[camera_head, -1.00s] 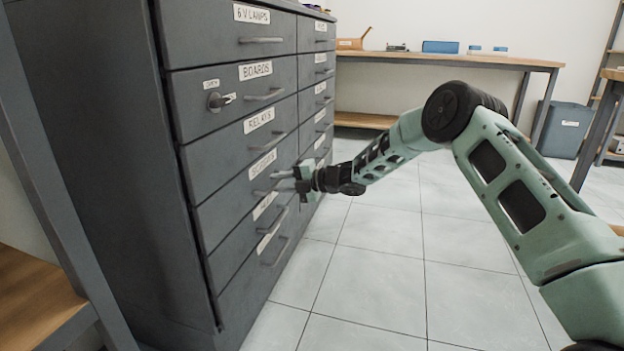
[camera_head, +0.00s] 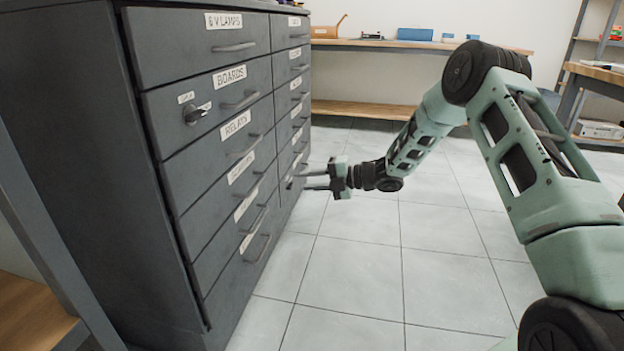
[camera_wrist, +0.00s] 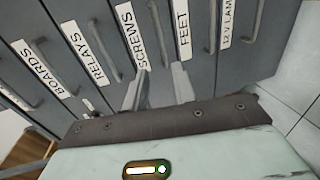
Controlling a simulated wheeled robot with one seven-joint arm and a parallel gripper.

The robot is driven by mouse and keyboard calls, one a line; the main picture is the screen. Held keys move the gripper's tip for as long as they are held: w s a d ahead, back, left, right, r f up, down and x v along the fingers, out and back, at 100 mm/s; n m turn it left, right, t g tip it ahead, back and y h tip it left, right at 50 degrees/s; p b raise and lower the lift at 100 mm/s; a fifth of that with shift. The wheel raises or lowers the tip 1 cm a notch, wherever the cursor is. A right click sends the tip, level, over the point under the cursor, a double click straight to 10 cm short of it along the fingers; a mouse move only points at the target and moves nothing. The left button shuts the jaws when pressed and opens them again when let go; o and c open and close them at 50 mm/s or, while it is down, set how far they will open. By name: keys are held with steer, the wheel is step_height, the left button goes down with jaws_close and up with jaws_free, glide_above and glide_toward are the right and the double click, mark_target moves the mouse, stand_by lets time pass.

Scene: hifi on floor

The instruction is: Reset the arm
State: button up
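My gripper (camera_head: 318,180) is in front of the grey drawer cabinet (camera_head: 75,130), at about the height of its middle drawers. Its two fingers point left towards the drawer fronts and stand apart with nothing between them. In the wrist view my gripper (camera_wrist: 158,88) shows its two fingers spread, with the SCREWS label (camera_wrist: 131,35) and the FEET label (camera_wrist: 184,30) beyond them. The fingers look clear of the drawer handles. My arm reaches in from the right of the head view.
All drawers look shut. A key-like knob (camera_head: 196,114) sticks out of the BOARDS drawer. A workbench (camera_head: 420,46) with a blue box (camera_head: 414,34) stands along the back wall. A wooden shelf (camera_head: 30,312) is at lower left. The tiled floor (camera_head: 350,275) is clear.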

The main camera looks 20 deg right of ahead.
stand_by(0.3)
steer(key=a+r+m+h, duration=0.3)
steer(key=a+r+m, duration=0.25)
steer(key=a, duration=0.35)
steer(key=s+a+r+m+g+h+p, duration=0.1)
steer(key=s+a+r+m+h, duration=0.1)
steer(key=s+a+m, duration=0.3)
steer(key=s+a+r+m+h+p, duration=0.1)
steer(key=s+a+r+m+h, duration=0.15)
steer(key=s, duration=0.35)
steer(key=s+m+g+h+p, duration=0.1)
steer(key=s+m+g+h, duration=0.55)
steer(key=s, duration=2.85)
step_height(320, 180, up, 39)
steer(key=m+g+y+p, duration=0.1)
steer(key=y+p, duration=0.1)
steer(key=p, duration=3.6)
steer(key=shift+d+m+g, duration=0.15)
steer(key=shift+m+g, duration=0.2)
steer(key=shift+s, duration=0.1)
